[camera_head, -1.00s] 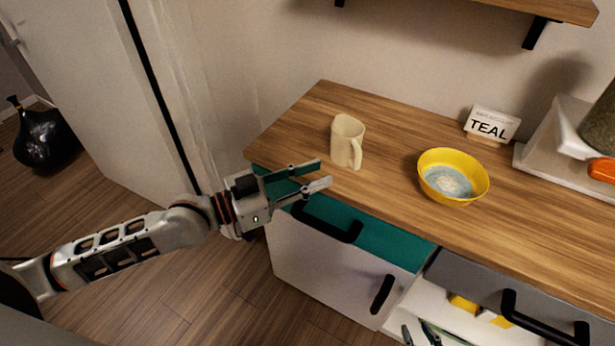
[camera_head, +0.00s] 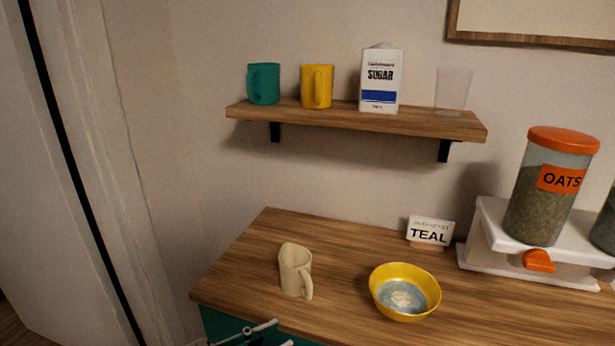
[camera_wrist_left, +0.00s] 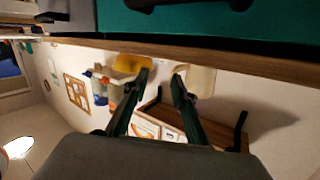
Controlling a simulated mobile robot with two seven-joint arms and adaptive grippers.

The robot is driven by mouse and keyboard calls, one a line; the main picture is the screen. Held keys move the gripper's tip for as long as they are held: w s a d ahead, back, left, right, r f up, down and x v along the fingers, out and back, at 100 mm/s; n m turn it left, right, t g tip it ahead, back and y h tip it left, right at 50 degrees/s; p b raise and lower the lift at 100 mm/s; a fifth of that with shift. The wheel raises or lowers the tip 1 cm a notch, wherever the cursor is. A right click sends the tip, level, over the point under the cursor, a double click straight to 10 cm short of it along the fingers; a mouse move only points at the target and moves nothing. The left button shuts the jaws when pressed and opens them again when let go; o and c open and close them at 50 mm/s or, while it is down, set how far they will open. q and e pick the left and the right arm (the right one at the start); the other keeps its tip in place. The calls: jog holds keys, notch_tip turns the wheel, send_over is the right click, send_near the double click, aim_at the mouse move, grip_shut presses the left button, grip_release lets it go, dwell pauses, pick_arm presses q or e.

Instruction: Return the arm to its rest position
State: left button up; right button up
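My left gripper (camera_head: 282,333) shows only as fingertips at the bottom edge of the head view, in front of the counter's front edge by the teal drawer (camera_head: 222,325). In the left wrist view, its two fingers (camera_wrist_left: 162,70) are apart with nothing between them. The teal drawer front (camera_wrist_left: 190,18) crosses the top of that upside-down view. The rest of the left arm is outside the head view. My right gripper is in neither view.
On the wooden counter (camera_head: 345,255) stand a cream mug (camera_head: 293,268), a yellow bowl (camera_head: 405,310), a TEAL sign (camera_head: 430,232) and an oats dispenser (camera_head: 540,190).

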pick_arm(q)
jog(key=s+a+f+n+y, duration=0.1)
jog(key=s+a+f+y, duration=0.1)
jog(key=a+f+y, duration=0.4)
jog(key=s+a+f+n+y, duration=0.1)
jog(key=s+a+f+y, duration=0.2)
jog(key=a+f+y, duration=0.3)
jog(key=s+a+f+n+g+y, duration=0.1)
jog(key=s+a+g+y, duration=0.15)
jog(key=s+a, duration=0.4)
jog(key=s+a+f+n+g+y, duration=0.1)
jog(key=s+a+n+y, duration=0.2)
jog(key=a, duration=0.7)
jog(key=d+f+n+t+h+p, duration=0.1)
jog(key=d+f+t+h, duration=0.2)
jog(key=d+f+h, duration=0.4)
jog(key=shift+w+d+f, duration=0.35)
jog(key=shift+d+f, duration=2.4)
jog(key=shift+d, duration=1.75)
jog(key=shift+t, duration=0.25)
